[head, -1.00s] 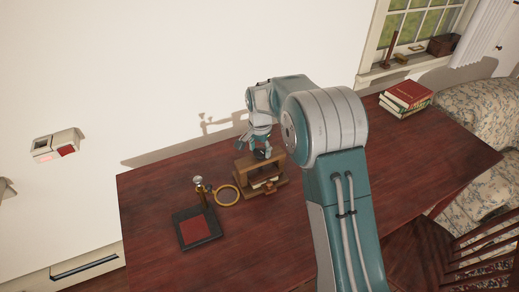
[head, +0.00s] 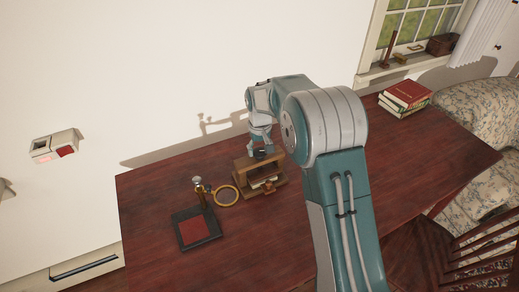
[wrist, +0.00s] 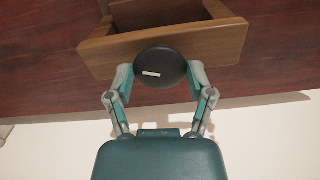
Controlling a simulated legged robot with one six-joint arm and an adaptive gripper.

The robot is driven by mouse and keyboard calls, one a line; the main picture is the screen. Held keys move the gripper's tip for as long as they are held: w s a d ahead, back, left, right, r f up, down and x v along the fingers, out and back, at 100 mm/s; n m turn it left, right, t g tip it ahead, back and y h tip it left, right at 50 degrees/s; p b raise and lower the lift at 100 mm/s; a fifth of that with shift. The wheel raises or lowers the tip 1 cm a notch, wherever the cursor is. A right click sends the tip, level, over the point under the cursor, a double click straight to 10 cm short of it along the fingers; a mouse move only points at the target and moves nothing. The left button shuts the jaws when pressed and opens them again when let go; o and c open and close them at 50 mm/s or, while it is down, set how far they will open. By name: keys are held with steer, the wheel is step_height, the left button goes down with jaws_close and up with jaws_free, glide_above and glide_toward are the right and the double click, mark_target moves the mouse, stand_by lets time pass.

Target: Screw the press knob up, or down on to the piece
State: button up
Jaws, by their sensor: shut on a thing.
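The press is a brown wooden frame (head: 241,169) standing on the red-brown desk. Its black round knob (wrist: 160,67) sits on top and has a short pale mark left of its middle in the wrist view. My gripper (wrist: 160,80) is above the press with one finger on each side of the knob, shut on it. In the head view my gripper (head: 260,148) comes down on the knob from above. A pale piece (head: 262,180) shows partly inside the press; the frame hides the rest of it.
A magnifying glass (head: 226,205) lies left of the press. A stamp-like object with a metal top (head: 197,182) stands by a dark tray with a red pad (head: 197,232). Books (head: 406,94) are stacked at the far right. The desk (head: 330,190) is clear between.

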steer(key=n, duration=0.5)
steer(key=shift+w+n, duration=0.1)
steer(key=shift+n, duration=0.2)
steer(key=n, duration=1)
steer(key=shift+n, duration=0.4)
steer(key=n, duration=0.5)
steer(key=shift+w+n, duration=0.1)
steer(key=shift+n, duration=0.2)
steer(key=shift+r, duration=0.1)
steer(key=o, duration=1.1)
